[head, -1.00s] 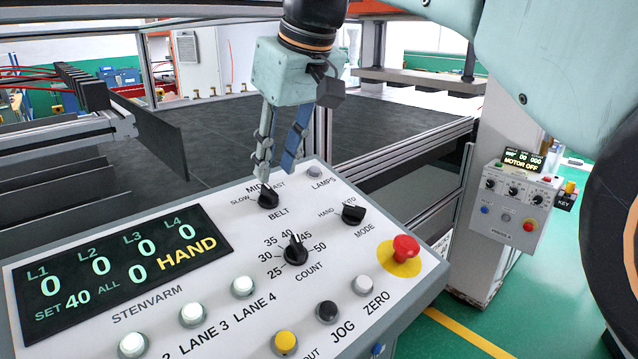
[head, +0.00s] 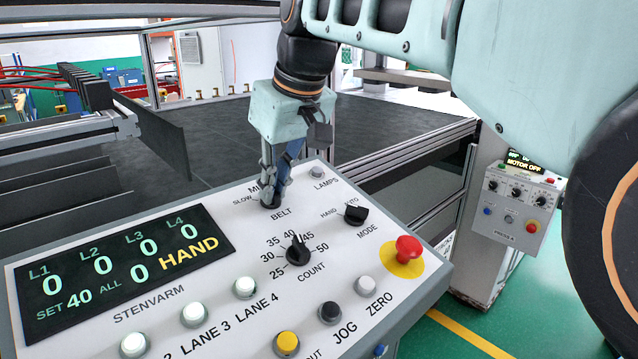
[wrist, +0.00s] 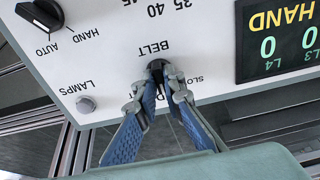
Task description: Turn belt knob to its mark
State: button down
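The black belt knob (head: 270,203) sits above the word BELT at the top of the sloped control panel (head: 225,290). My gripper (head: 272,196) is down at it from above, with a blue-padded finger on either side. In the wrist view my gripper's fingertips (wrist: 163,82) come close together on the knob (wrist: 155,67) and cover much of it. The knob's pointer is hidden, so I cannot tell its setting. Around it, SLOW and part of MID show in the head view; the FAST label is hidden behind the fingers.
The count knob (head: 298,250), mode knob (head: 355,214) and lamps button (head: 318,172) are close by. A red mushroom button (head: 408,248) stands up at the right. The display (head: 120,262) reads HAND. Dark bed behind the panel is clear.

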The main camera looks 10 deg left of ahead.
dwell(0.4)
jog(key=n+p, duration=0.1)
jog(key=n, duration=0.4)
jog(key=shift+r, duration=0.1)
jog(key=shift+w+n+g, duration=0.1)
jog(key=shift+n+g, duration=0.3)
jog(key=shift+n, duration=2.1)
jog(key=c, duration=2)
grip_release()
jog(key=shift+c, duration=0.2)
jog(key=v, duration=1.2)
jog(key=shift+d, duration=0.15)
